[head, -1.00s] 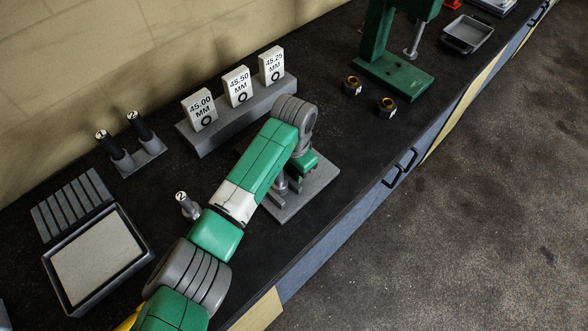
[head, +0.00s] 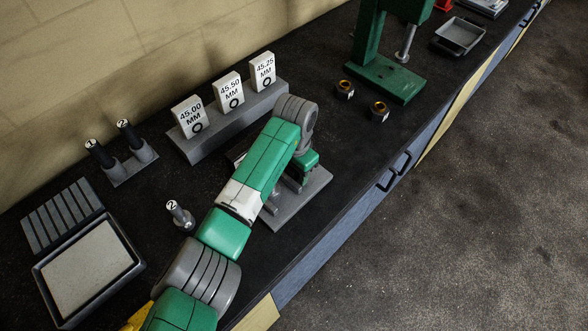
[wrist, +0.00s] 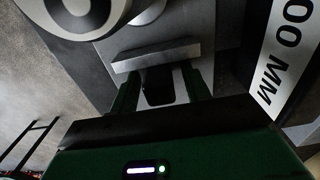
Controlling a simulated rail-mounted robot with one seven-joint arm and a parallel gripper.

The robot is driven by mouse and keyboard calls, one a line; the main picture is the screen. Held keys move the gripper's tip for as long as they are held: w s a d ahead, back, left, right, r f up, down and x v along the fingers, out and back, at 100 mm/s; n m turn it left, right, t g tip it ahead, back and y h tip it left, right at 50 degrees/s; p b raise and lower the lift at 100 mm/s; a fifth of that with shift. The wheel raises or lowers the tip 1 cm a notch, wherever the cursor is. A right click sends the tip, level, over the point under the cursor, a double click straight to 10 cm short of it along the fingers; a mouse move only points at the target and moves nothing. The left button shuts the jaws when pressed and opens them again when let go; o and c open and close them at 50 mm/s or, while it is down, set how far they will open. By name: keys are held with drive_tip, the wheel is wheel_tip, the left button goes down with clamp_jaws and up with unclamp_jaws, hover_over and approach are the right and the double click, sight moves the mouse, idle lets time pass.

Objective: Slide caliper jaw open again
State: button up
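The caliper stand's grey base plate (head: 302,208) lies on the black bench below my wrist in the head view. The caliper's upper parts and jaw are mostly hidden there by my arm. My gripper (head: 300,166) is low over the plate, its fingers largely hidden. In the wrist view, the two green fingers of my gripper (wrist: 160,84) stand apart, with a dark piece (wrist: 158,88) between them. A grey bar (wrist: 162,54) crosses just beyond the fingertips. I cannot tell whether a finger touches it or which caliper part it is.
Behind the plate, a grey rack (head: 230,122) holds white blocks marked 45.00, 45.50 and 45.25 MM. Two dark-handled plugs (head: 130,135) sit in a holder. Two nuts (head: 379,111) lie near the green press (head: 388,78).

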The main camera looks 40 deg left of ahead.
drive_tip(key=shift+r, duration=0.1)
wheel_tip(320, 180, up, 8)
drive_tip(key=shift+f+p, duration=0.15)
drive_tip(key=shift+p, duration=0.35)
